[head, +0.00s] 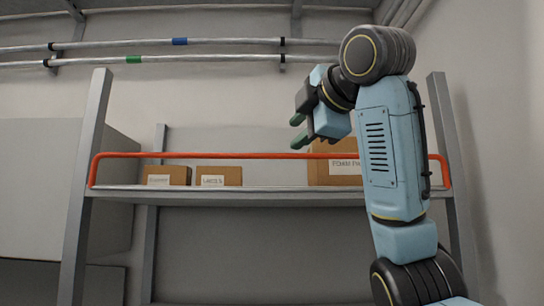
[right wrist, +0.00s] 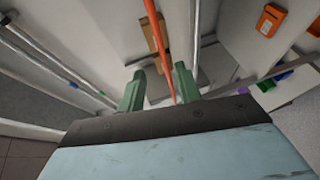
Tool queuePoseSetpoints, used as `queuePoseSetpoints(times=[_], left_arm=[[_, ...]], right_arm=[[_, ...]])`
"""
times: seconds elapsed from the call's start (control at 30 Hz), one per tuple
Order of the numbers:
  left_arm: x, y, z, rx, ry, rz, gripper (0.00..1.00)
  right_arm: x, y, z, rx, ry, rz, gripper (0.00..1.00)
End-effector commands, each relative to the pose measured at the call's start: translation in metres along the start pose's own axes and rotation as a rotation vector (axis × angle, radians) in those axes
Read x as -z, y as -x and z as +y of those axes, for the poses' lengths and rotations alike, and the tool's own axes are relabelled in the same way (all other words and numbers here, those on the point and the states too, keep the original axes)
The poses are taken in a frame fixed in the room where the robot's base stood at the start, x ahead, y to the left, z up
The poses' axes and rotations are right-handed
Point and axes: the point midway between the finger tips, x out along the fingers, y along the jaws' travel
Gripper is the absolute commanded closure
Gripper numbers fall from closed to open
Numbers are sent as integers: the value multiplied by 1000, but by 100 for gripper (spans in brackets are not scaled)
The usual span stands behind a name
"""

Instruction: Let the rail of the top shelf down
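The orange-red rail (head: 220,155) of the top shelf (head: 270,189) runs along its front, standing above the board's edge with its ends bent down at the posts. My left gripper is not in view.
Two small labelled cartons (head: 167,175) (head: 219,176) stand on the shelf at left, and a larger carton (head: 325,166) at right behind my arm. Grey posts (head: 90,150) bound the shelf. Wall pipes (head: 220,58) run above. The rail's left half is clear.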

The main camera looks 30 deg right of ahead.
Motion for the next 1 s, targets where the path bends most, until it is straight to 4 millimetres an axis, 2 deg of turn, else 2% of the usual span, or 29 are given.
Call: queuePoseSetpoints(times=[0.4,0.53,0.73,1.0], left_arm=[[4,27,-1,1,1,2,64],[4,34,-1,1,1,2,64],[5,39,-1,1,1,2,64],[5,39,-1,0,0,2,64]], right_arm=[[0,-83,1,7,-2,-1,66],[0,-105,0,6,-2,-1,66],[0,-124,-1,4,-1,0,66],[0,-128,-1,1,-2,0,66]])
